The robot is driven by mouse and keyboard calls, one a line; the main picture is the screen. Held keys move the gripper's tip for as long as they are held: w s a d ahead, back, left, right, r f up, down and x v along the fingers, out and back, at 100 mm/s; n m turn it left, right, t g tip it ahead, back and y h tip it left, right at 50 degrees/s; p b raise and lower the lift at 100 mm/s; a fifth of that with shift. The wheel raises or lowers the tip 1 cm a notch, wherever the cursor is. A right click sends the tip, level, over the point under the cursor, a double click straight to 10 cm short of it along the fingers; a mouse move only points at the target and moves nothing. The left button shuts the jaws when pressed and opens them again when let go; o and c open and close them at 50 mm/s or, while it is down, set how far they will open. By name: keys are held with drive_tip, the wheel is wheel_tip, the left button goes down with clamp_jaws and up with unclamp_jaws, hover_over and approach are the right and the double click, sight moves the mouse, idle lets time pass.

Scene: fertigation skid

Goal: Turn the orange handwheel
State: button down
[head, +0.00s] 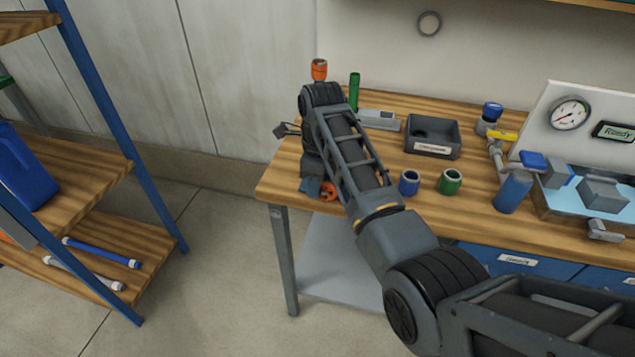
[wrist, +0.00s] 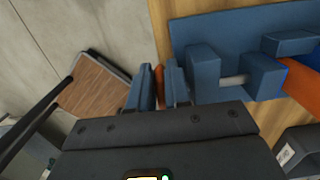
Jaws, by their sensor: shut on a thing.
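The orange handwheel (head: 329,191) shows in small part near the left front corner of the wooden bench, low beside my arm. My arm hides much of it in the head view. In the wrist view, my gripper (wrist: 159,86) is shut on a thin orange piece, which looks like the handwheel's rim (wrist: 159,84) seen edge-on. A blue mount (wrist: 210,45) with blocks and a short pale shaft (wrist: 234,81) lies right of the fingers. Another orange part (wrist: 300,76) is at the right edge; I cannot tell whether it belongs to the wheel.
On the bench (head: 285,180) stand an orange-topped item (head: 319,69), a green cylinder (head: 354,90), a grey bin (head: 432,152), a blue ring (head: 409,184) and a green ring (head: 450,183). Pipework and a gauge panel (head: 550,105) are right. A shelf rack (head: 110,170) stands left, across open floor.

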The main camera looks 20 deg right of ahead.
drive_tip(key=shift+w+a+f+g+h+b, duration=0.1)
drive_tip(key=shift+f+g+h+b, duration=0.15)
drive_tip(key=shift+g+h, duration=0.3)
drive_tip(key=shift+w+a+f+g+h+b, duration=0.1)
drive_tip(key=shift+g+h+b, duration=0.2)
drive_tip(key=shift+h, duration=0.45)
drive_tip(key=c, duration=1.4)
unclamp_jaws()
drive_tip(key=shift+c, duration=0.2)
drive_tip(key=v, duration=0.7)
drive_tip(key=shift+r, duration=0.35)
drive_tip(key=shift+o, duration=0.2)
drive_tip(key=shift+w+a, duration=0.1)
drive_tip(key=shift+a, duration=0.05)
